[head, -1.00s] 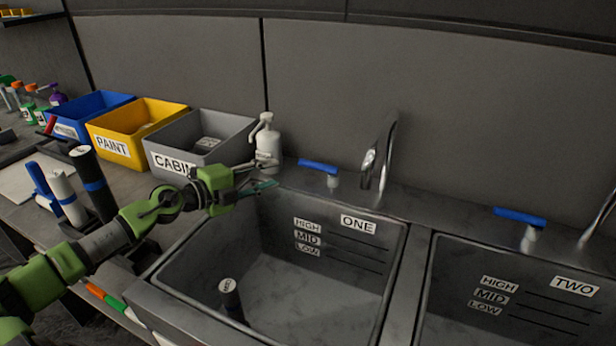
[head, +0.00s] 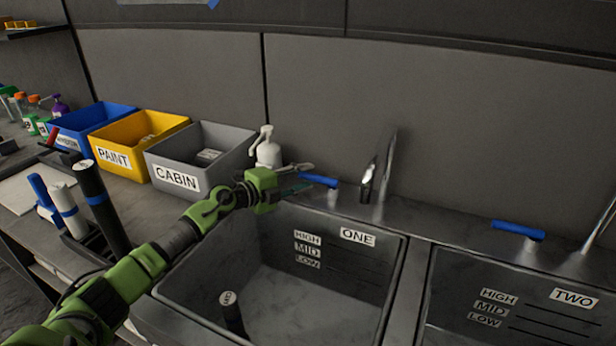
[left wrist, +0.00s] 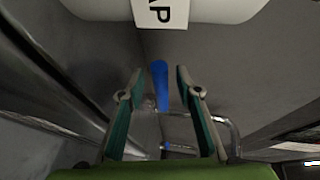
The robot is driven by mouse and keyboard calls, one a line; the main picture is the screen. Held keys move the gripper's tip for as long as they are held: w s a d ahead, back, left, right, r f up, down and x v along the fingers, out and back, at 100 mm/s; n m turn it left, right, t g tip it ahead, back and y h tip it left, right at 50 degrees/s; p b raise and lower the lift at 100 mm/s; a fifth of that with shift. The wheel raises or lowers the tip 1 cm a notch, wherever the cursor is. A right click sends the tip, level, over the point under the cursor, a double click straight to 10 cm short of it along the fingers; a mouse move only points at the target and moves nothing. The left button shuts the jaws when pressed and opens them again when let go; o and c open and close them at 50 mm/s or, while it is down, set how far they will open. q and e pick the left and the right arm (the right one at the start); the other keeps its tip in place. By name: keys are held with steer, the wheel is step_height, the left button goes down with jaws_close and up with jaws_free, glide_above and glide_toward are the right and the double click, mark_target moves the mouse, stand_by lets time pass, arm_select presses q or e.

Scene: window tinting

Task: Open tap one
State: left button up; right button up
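Tap one has a blue lever handle (head: 322,181) and a chrome spout (head: 378,172) behind the left sink, which is labelled ONE (head: 358,237). My left gripper (head: 302,177) is open just left of the blue handle, with its fingers pointing toward it. In the left wrist view the gripper (left wrist: 160,72) has its two fingers spread, with the blue handle (left wrist: 160,88) showing between and ahead of them. I cannot tell whether they touch it. My right gripper is out of view.
A white pump bottle (head: 268,148) stands close behind the left gripper. Grey CABIN (head: 178,180), yellow PAINT and blue bins are at left. A dark cylinder (head: 232,314) is in sink one. Tap two's blue handle (head: 518,230) is at right.

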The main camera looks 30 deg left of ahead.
arm_select(q)
steer(key=shift+x, duration=0.95)
jaws_close()
